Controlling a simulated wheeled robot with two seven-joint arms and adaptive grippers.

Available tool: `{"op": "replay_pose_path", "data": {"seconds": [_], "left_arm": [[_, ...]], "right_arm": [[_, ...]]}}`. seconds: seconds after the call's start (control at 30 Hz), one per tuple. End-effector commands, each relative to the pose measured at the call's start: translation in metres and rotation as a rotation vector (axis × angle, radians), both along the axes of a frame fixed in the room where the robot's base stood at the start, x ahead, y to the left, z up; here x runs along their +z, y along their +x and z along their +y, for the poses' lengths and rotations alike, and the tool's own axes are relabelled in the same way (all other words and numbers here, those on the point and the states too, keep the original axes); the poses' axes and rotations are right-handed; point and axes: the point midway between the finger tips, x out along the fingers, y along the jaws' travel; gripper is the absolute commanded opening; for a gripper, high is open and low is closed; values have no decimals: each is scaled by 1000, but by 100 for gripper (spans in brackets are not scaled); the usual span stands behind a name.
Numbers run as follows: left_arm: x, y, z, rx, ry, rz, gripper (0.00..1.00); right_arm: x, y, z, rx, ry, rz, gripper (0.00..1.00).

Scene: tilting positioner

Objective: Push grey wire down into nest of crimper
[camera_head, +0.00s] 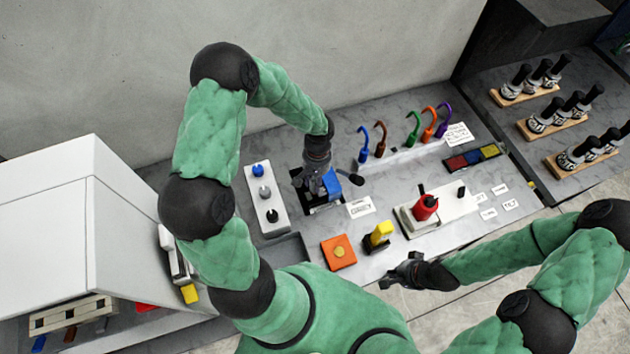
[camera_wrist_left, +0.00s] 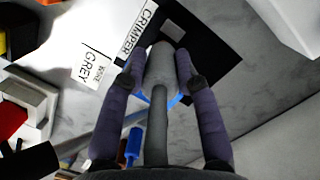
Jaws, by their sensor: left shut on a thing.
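My left gripper (camera_head: 318,188) is over the crimper (camera_head: 350,187), a blue block with a black handle on a dark base. In the left wrist view the gripper (camera_wrist_left: 159,68) is shut on the grey wire (camera_wrist_left: 158,115), whose thick grey end lies between the two fingertips. Blue parts of the crimper show behind the fingers. The wire's end hides the nest, so I cannot tell how deep it sits. My right gripper (camera_head: 402,271) hangs empty past the bench's front edge, with its fingers apart.
Coloured hooks (camera_head: 412,128) stand behind right. An orange pad (camera_head: 338,252), a yellow piece (camera_head: 380,234) and a red-topped fixture (camera_head: 425,207) stand nearer the front. A label (camera_head: 361,206) lies beside the crimper.

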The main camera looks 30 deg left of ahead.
Motion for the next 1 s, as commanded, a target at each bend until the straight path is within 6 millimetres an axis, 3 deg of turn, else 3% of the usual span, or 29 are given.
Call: {"op": "replay_pose_path", "data": {"seconds": [1.0], "left_arm": [[0,0,0,-3,6,-7,0]], "right_arm": [[-7,0,0,0,0,0,0]]}}
